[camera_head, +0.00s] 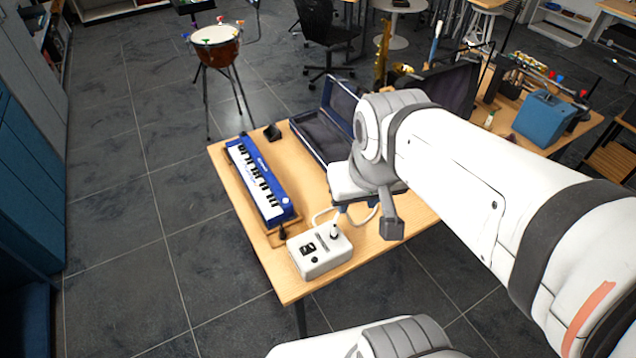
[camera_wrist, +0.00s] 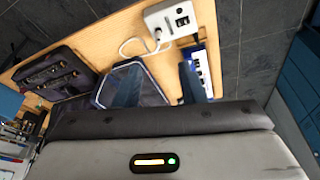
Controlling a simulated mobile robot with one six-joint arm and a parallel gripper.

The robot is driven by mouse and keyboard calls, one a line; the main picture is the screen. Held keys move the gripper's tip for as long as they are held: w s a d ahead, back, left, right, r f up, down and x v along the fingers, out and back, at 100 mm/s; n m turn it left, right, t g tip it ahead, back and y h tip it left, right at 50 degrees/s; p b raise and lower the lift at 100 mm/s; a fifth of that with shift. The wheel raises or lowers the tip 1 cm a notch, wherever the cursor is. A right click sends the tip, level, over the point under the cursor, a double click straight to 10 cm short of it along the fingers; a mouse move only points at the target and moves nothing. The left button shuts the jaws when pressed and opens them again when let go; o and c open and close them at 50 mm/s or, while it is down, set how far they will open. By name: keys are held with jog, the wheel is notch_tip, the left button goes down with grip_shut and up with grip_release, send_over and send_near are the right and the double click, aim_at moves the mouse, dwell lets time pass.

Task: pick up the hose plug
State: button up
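A thin white hose (camera_wrist: 124,46) curls across the wooden table beside a white box (camera_head: 320,250) with dark controls. The hose also shows in the head view (camera_head: 317,216), partly behind my gripper. A small dark-and-white piece (camera_wrist: 158,34) at the box's edge may be the hose plug; I cannot tell for sure at this size. My gripper (camera_wrist: 160,85) is open, its two fingers apart with nothing visible between them. It is above the table, apart from the box and hose. In the head view my wrist partly hides this area.
A blue melodica-like keyboard (camera_head: 258,180) lies left on the table (camera_head: 228,185). An open dark case (camera_head: 318,135) stands behind my gripper. A small black block (camera_head: 272,132) is near the back edge. A drum (camera_head: 216,45) stands on the floor behind.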

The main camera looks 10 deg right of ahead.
jog(key=shift+o, duration=0.4)
jog(key=shift+d, duration=0.1)
jog(key=m+g+b, duration=0.3)
jog(key=m+b, duration=0.2)
jog(key=b, duration=0.3)
send_over(335, 225)
jog(key=f, duration=2.1)
jog(key=shift+s+a+f, duration=0.1)
jog(key=shift+a+f, duration=0.15)
jog(key=shift+a, duration=0.05)
jog(key=shift+m, duration=0.3)
jog(key=shift+d+f+p, duration=0.15)
jog(key=shift+f+p, duration=0.1)
jog(key=shift+f, duration=1.75)
jog(key=shift+d+f+p, duration=0.1)
jog(key=shift+f+p, duration=0.1)
jog(key=shift+f, duration=1.75)
jog(key=shift+c, duration=0.3)
grip_shut()
